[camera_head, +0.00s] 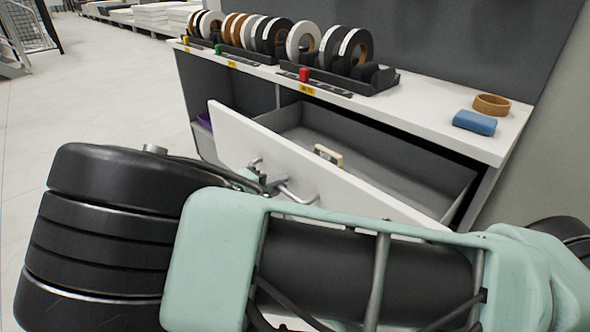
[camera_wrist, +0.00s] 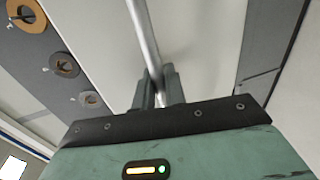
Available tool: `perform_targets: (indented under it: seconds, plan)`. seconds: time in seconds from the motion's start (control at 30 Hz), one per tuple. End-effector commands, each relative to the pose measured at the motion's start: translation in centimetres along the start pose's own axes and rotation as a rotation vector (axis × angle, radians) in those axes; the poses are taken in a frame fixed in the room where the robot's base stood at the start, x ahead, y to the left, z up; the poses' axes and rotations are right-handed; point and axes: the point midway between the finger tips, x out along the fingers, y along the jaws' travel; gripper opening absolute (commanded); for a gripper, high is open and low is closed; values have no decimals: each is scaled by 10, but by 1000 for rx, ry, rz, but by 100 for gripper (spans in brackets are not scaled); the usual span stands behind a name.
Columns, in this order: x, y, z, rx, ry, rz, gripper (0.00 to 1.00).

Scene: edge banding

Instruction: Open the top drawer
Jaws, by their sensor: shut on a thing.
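The top drawer (camera_head: 325,165) of the white and grey cabinet is pulled well out, and its inside shows. A small cream-coloured block (camera_head: 328,155) lies in it near the front panel. A metal bar handle (camera_head: 296,194) is on the white drawer front. My gripper (camera_head: 268,182) is at the handle, partly hidden behind my arm. In the wrist view, my gripper's fingers (camera_wrist: 158,88) are shut on the handle bar (camera_wrist: 144,38). My arm hides the lower part of the drawer front.
The cabinet top (camera_head: 440,125) holds a rack of tape rolls (camera_head: 303,42), a brown roll (camera_head: 491,104) and a blue block (camera_head: 474,122). An open compartment (camera_head: 250,92) is left of the drawer. Clear floor (camera_head: 90,100) lies to the left.

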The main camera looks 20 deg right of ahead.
Motion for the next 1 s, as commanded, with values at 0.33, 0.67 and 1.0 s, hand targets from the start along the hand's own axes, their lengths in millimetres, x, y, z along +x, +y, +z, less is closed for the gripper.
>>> perform_targets:
  seconds: [0.33, 0.67, 1.0]
  plan:
    - [-24, -5, -1, 0, 3, -1, 0]
    - [-25, -6, -1, 0, 3, -1, 0]
    - [-24, -5, -1, 0, 2, 0, 30]
